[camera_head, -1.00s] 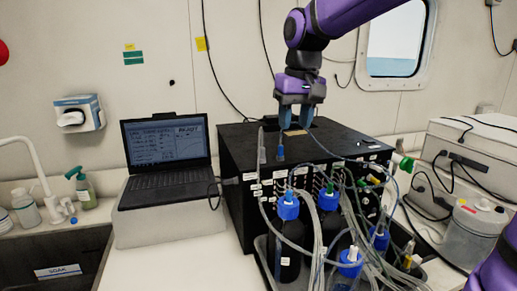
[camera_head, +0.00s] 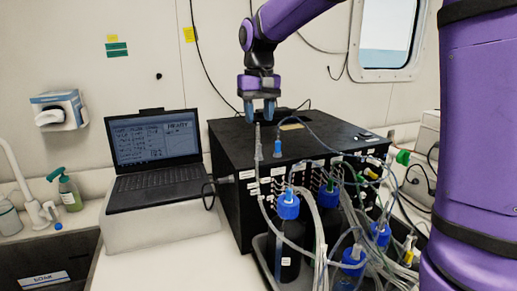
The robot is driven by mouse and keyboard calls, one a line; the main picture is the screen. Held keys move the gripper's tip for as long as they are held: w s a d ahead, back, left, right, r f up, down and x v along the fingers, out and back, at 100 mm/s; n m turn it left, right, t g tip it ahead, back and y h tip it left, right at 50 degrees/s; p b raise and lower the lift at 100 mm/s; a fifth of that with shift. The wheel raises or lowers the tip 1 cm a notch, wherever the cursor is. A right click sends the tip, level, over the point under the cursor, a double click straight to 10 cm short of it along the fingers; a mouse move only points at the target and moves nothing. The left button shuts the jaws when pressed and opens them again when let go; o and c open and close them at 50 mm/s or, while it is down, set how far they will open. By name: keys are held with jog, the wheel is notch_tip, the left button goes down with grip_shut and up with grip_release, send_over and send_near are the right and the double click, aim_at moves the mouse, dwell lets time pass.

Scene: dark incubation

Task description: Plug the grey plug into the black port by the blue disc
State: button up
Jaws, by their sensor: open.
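My gripper (camera_head: 259,109) hangs above the top of the black box (camera_head: 235,145), with its blue fingertips pointing down, apart and empty. A small grey plug-like piece (camera_head: 223,179) with a dark cable loop sits at the box's left side, below and left of my gripper; I cannot tell whether it is the task's grey plug. A grey upright connector (camera_head: 258,143) on a clear tube stands at the box's front edge, just below the fingers in the picture. A blue fitting (camera_head: 277,149) hangs beside it. I cannot make out the black port or the blue disc.
A laptop (camera_head: 155,155) stands on a white block left of the box. Blue-capped bottles (camera_head: 288,207) and many loose tubes crowd the box's front. My purple arm fills the right side. A soap bottle (camera_head: 68,192) and a sink are at the far left. White counter is bare below the laptop.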

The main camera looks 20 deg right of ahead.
aim_at(259, 144)
jog(key=shift+f, duration=4.45)
grip_shut()
jog(key=shift+r, duration=0.1)
jog(key=shift+r, duration=2.9)
jog(key=shift+s, duration=0.1)
